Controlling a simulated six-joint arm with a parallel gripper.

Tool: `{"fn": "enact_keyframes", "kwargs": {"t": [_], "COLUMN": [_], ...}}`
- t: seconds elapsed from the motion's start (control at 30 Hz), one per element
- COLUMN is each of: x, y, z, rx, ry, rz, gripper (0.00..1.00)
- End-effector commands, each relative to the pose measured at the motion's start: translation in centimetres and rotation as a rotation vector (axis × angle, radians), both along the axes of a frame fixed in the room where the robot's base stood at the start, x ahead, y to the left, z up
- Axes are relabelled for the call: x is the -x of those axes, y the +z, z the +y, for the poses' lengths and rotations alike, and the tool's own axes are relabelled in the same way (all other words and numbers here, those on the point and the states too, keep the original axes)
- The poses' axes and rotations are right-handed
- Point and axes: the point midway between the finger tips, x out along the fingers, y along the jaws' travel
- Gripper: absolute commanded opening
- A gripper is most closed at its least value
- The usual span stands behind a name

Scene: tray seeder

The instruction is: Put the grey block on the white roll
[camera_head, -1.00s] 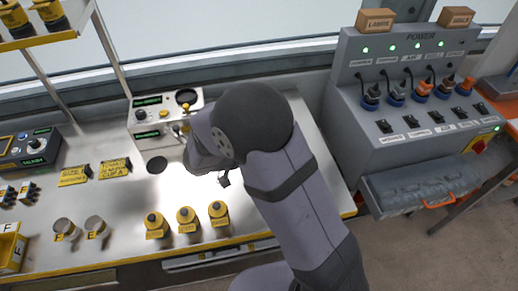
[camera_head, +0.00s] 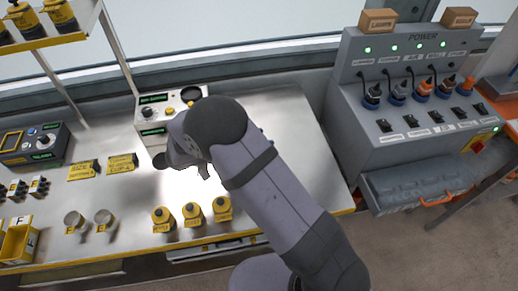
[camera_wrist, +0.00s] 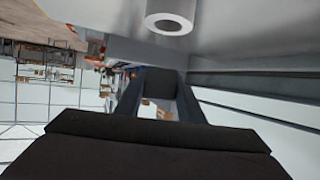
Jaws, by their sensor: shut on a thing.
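My gripper (camera_head: 204,172) hangs over the bright middle of the steel bench, partly hidden behind my wrist in the head view. In the wrist view its two fingers are shut on a dark grey block (camera_wrist: 160,82), held at the fingertips. A white roll (camera_wrist: 170,20), a short cylinder with a round grey hole in its end, shows at the top of the wrist view. The roll appears beyond the block, apart from it. I cannot make out the roll or the block in the head view.
A grey power console (camera_head: 415,110) stands at the right. The bench's right part (camera_head: 298,130) is clear.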

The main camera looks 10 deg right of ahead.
Motion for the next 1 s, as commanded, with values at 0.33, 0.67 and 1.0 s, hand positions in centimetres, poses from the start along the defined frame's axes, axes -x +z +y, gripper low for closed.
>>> {"fn": "enact_keyframes", "kwargs": {"t": [0.33,0.67,1.0], "x": [0.0,0.0,0.0], "y": [-1.5,-4.7,-5.6], "z": [0.0,0.0,0.0], "rx": [0.0,0.001,-0.001], "ry": [-0.001,-0.001,-0.001], "rz": [-0.002,0.001,-0.002], "gripper": [0.12,0.12,0.12]}}
